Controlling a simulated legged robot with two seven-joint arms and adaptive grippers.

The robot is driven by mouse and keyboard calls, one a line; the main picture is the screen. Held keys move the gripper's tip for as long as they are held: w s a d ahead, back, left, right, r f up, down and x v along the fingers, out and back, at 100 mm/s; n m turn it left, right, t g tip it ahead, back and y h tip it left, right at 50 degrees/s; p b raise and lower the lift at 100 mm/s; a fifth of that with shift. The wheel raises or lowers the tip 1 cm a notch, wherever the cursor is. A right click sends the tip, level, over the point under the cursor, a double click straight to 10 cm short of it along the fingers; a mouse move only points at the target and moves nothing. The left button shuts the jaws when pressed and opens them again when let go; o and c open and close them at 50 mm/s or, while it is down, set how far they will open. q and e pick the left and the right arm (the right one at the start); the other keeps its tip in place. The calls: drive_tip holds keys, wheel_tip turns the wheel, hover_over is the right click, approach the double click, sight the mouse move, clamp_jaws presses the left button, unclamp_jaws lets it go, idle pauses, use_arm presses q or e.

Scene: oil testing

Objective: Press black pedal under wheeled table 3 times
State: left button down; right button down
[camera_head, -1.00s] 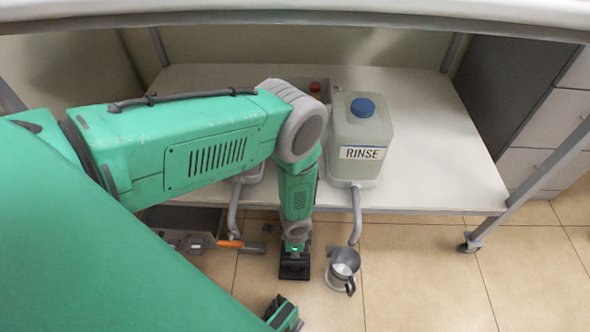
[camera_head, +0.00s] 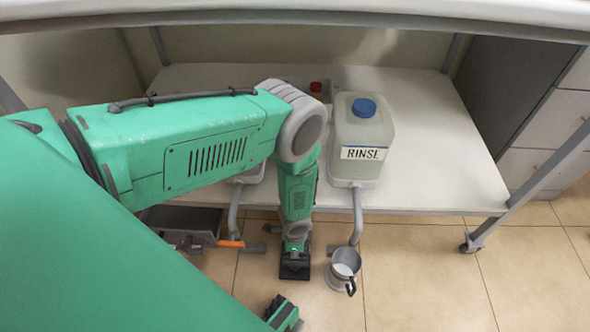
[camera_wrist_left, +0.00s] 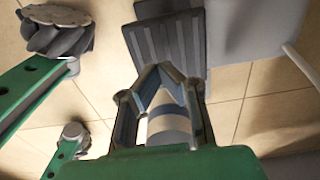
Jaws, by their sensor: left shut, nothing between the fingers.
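The black pedal (camera_wrist_left: 168,45) shows in the left wrist view as a dark ridged plate on the tiled floor. In the head view it is a small black shape (camera_head: 295,269) in front of the wheeled table's lower shelf (camera_head: 425,150), partly covered by my left wrist. My left gripper (camera_wrist_left: 158,72) points down with its fingers shut and its tips over the pedal's near part. I cannot tell if the tips touch it. A banded rounded thing shows behind the fingers, unclear what.
A metal mug (camera_head: 343,271) stands on the floor just right of the pedal, under a grey tube (camera_head: 356,215). A RINSE container (camera_head: 362,130) with a blue cap stands on the shelf. An orange-handled item (camera_head: 228,244) is left of the pedal. Floor to the right is clear.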

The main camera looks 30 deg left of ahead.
use_arm(q)
drive_tip(key=shift+f, duration=0.15)
drive_tip(key=shift+f+b, duration=0.4)
drive_tip(key=shift+f, duration=1.9)
drive_tip(key=shift+r, duration=0.1)
drive_tip(key=shift+r+p, duration=1.35)
drive_tip(key=shift+r, duration=0.4)
drive_tip(key=shift+f, duration=0.1)
